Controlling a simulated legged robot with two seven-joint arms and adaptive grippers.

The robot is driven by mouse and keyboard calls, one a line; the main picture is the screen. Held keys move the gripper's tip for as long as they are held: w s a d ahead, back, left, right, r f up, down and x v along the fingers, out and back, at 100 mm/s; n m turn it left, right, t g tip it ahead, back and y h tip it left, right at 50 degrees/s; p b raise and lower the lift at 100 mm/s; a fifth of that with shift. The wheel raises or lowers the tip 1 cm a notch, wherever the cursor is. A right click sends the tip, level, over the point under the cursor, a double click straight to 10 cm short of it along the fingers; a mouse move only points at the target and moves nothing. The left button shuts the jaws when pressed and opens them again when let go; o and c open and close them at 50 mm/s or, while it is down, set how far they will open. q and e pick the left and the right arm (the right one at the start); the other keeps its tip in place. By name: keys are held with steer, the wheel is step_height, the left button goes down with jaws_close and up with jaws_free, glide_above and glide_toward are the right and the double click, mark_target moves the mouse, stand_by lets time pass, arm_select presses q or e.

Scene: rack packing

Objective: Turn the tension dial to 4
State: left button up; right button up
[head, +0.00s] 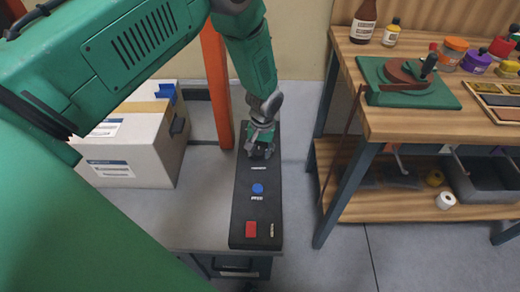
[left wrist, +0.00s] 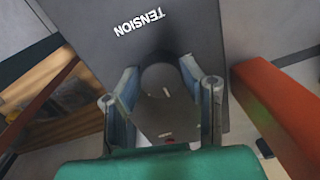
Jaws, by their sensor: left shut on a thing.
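White marks show on and below the dial, and a small red spot lies near the palm. The word TENSION reads inverted on the panel (left wrist: 200,30). The dial's number cannot be read. My right gripper is not in view.
A white carton (head: 130,155) with a blue item stands left of the panel. An orange post (head: 216,85) rises close to my left arm. A wooden workbench (head: 410,125) with bottles, jars and a green tool stands at right. Open floor lies between the benches.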

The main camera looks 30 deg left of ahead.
mark_target(261, 152)
arm_select(q)
steer(key=m, duration=0.4)
steer(key=shift+w+r+m+t+p, duration=0.2)
steer(key=shift+w+m+t+p, duration=0.1)
steer(key=shift+w+p, duration=0.05)
steer(key=shift+m+p, duration=0.3)
steer(key=shift+m, duration=2)
steer(key=o, duration=1.1)
steer(key=shift+f, duration=0.1)
steer(key=shift+o, duration=0.2)
steer(key=shift+f, duration=0.1)
steer(key=shift+s, duration=0.15)
step_height(261, 152, up, 12)
steer(key=shift+d, duration=0.35)
steer(key=shift+s+f, duration=0.15)
steer(key=shift+f, duration=0.05)
